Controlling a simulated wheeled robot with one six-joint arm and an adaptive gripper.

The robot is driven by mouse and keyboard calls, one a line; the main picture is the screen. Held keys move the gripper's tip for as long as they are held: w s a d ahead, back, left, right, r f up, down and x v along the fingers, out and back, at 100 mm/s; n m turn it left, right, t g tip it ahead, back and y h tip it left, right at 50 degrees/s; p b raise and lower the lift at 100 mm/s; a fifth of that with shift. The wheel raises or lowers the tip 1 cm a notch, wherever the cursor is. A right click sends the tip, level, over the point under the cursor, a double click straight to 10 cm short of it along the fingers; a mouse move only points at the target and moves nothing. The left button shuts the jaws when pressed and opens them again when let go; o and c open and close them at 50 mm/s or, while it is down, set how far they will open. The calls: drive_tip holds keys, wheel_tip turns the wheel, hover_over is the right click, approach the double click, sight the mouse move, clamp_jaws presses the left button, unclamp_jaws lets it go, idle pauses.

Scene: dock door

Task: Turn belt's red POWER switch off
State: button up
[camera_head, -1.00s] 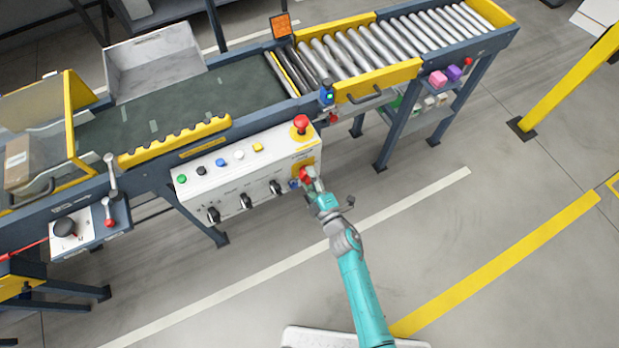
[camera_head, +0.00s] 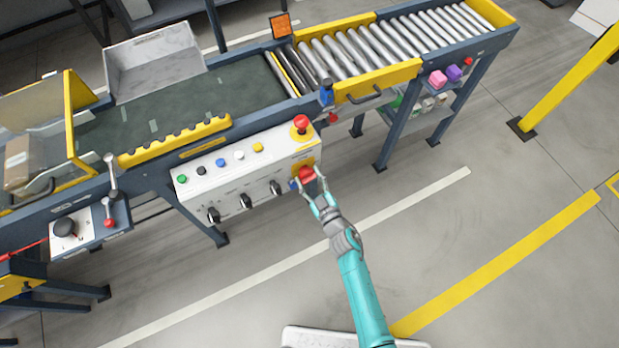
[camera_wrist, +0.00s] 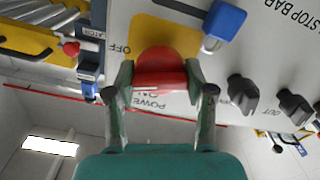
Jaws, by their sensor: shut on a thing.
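The red POWER switch (camera_head: 306,174) sits on a yellow plate at the right end of the white control box (camera_head: 226,190) on the conveyor's front. In the wrist view the red knob (camera_wrist: 163,66) shows close up, with OFF printed to its left and POWER ON below it. My gripper (camera_head: 310,184) is at the switch. In the wrist view its two fingers (camera_wrist: 159,78) stand on either side of the knob and are shut on it. Which mark the knob points to I cannot tell.
A blue padlock (camera_wrist: 224,22) hangs right beside the knob. A red mushroom button (camera_head: 301,122) stands above the switch. Black selector knobs (camera_head: 275,187) and several coloured buttons share the box. A roller section (camera_head: 390,40) extends right. The floor in front is clear.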

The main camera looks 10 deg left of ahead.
drive_tip(key=m, duration=0.3)
drive_tip(key=shift+m, duration=0.3)
idle(0.3)
drive_tip(key=o, duration=1.2)
drive_tip(key=shift+c, duration=0.2)
drive_tip(key=v, duration=1.2)
